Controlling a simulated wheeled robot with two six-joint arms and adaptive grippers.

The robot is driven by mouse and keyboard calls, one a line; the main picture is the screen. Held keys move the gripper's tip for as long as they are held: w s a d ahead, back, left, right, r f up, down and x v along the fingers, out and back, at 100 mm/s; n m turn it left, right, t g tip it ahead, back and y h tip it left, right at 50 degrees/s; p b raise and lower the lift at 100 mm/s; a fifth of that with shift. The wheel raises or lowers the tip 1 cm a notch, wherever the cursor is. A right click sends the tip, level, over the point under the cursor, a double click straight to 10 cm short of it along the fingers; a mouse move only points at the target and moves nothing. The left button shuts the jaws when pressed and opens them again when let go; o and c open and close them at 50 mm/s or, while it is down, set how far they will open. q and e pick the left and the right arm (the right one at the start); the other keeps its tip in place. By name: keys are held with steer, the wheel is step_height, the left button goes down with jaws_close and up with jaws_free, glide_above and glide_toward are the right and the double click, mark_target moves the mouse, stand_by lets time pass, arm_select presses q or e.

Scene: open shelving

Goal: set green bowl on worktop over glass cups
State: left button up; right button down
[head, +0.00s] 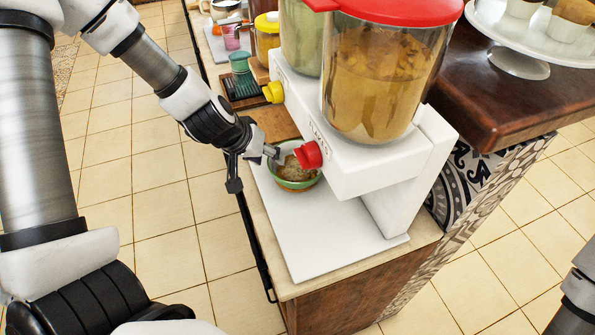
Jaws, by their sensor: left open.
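The green bowl (297,185) sits on the white base of a cereal dispenser, under its red spout. Its inside looks brown and speckled, and the spout hides part of its far rim. My left gripper (254,168) is open at the left side of the bowl. One finger reaches toward the bowl's far left rim and the other hangs down to its left, beyond the worktop edge. I cannot tell whether a finger touches the bowl. A pink see-through cup (231,38) stands farther back on the worktop. My right gripper is out of view.
The dispenser (345,165) with its large red-lidded jar (383,80) stands just right of the bowl. A green cup (239,62), a dark tray (241,88) and a wooden board (274,124) lie behind it. A white cake stand (520,62) is on the dark counter at right.

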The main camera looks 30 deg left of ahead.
mark_target(290, 177)
arm_select(q)
steer(key=b+x, duration=0.1)
steer(key=x, duration=0.1)
steer(key=b+x, duration=0.1)
steer(key=x, duration=0.2)
steer(key=shift+w, duration=0.4)
steer(key=shift+s+r, duration=0.1)
steer(key=shift+r, duration=0.1)
steer(key=shift+s+r, duration=0.1)
steer(key=shift+s, duration=0.1)
steer(key=shift+s+a, duration=0.1)
steer(key=c, duration=0.5)
jaws_close()
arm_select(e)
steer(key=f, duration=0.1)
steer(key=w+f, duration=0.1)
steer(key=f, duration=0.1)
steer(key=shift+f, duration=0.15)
